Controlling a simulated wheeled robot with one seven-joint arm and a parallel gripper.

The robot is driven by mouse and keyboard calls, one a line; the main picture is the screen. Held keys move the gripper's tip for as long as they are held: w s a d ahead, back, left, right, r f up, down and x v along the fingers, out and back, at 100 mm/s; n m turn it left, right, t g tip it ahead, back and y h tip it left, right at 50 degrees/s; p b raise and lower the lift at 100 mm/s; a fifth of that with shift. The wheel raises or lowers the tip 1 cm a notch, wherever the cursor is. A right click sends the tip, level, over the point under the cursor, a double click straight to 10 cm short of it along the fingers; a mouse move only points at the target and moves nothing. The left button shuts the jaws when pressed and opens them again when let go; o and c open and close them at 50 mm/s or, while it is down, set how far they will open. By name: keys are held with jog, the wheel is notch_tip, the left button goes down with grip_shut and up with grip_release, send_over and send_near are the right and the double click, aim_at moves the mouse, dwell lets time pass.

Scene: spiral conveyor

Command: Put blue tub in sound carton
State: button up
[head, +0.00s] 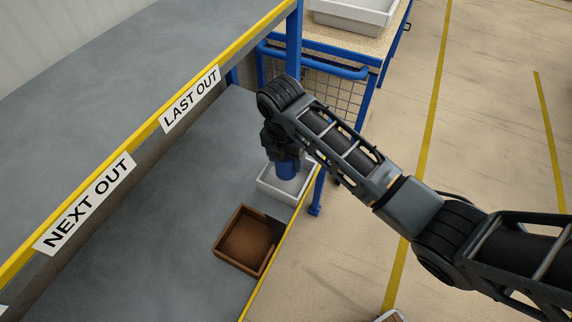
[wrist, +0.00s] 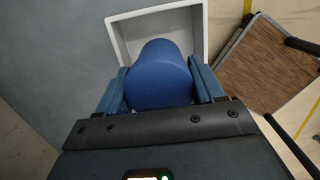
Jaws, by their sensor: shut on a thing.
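The blue tub (head: 287,169) is held between the two fingers of my gripper (wrist: 160,84); its rounded blue body also shows in the wrist view (wrist: 160,66). My gripper is shut on it. The tub is over the opening of a white carton (head: 265,188) on the grey shelf; in the wrist view the white carton's rim (wrist: 117,37) shows behind the tub. I cannot tell whether the tub's lower end is below the rim or touches the bottom. A brown open carton (head: 218,252) stands nearer on the same shelf, with a dark patch beside it.
An upper grey shelf edge with a yellow strip and labels "NEXT OUT" (head: 86,203) and "LAST OUT" (head: 191,99) runs at left. A blue post (head: 293,45) stands behind my gripper. A bench with a white tray (head: 352,17) is beyond. Open floor lies right.

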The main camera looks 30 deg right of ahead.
aim_at(286, 167)
jog(key=shift+f, duration=1.95)
jog(key=o, duration=1.2)
jog(key=shift+r, duration=0.1)
jog(key=r, duration=0.8)
jog(key=a+r, duration=0.1)
jog(key=r, duration=0.2)
jog(key=shift+s+r, duration=0.4)
jog(key=shift+a, duration=0.1)
